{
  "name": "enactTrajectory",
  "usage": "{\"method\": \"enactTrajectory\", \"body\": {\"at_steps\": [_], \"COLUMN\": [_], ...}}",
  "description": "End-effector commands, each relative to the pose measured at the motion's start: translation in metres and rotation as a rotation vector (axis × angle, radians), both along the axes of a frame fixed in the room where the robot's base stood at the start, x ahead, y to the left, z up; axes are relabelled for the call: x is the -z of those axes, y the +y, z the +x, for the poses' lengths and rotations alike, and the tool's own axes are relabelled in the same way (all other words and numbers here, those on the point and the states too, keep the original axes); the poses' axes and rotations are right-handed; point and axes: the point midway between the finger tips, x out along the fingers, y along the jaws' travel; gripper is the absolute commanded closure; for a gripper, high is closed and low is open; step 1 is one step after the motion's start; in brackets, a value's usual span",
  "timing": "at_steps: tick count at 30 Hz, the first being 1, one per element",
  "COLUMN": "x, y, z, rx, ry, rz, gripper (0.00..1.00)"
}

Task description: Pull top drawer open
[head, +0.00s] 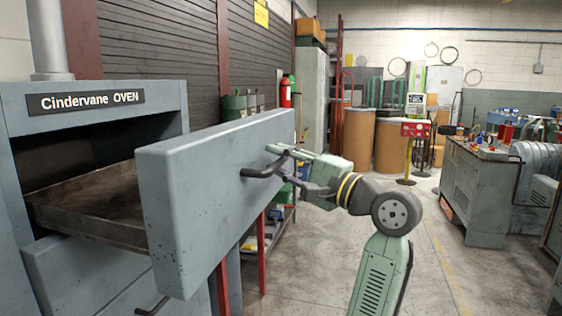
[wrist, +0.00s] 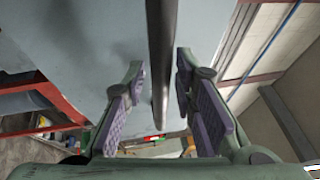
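The top drawer (head: 205,200) of the grey Cindervane oven (head: 95,82) stands far out from the oven body, its blue-grey front facing my arm. Its rusty tray side (head: 95,218) shows behind the front. The dark bar handle (head: 262,171) is on the drawer front. My gripper (head: 292,167) is at the handle. In the wrist view, the handle (wrist: 162,50) passes between the purple-padded fingers (wrist: 161,85). The fingers are apart, with a gap showing on the left of the bar and a narrower one on the right. Contact with the bar is not clear.
A lower drawer (head: 80,275) with its own handle (head: 150,307) is below. A red-framed shelf (head: 265,230) stands behind the drawer. A grey workbench (head: 478,190) is at the right, and brown drums (head: 357,140) are at the back. The floor (head: 440,275) at the right is clear.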

Motion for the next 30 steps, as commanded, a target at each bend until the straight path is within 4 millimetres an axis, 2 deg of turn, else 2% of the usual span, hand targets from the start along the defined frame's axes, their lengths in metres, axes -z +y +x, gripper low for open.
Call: {"method": "enactTrajectory", "body": {"at_steps": [14, 30], "x": [0.001, 0.018], "y": [-0.006, -0.077], "z": [-0.005, -0.071], "rx": [0.002, 0.002], "ry": [-0.002, 0.0], "rz": [0.001, 0.001], "gripper": [0.67, 0.67]}}
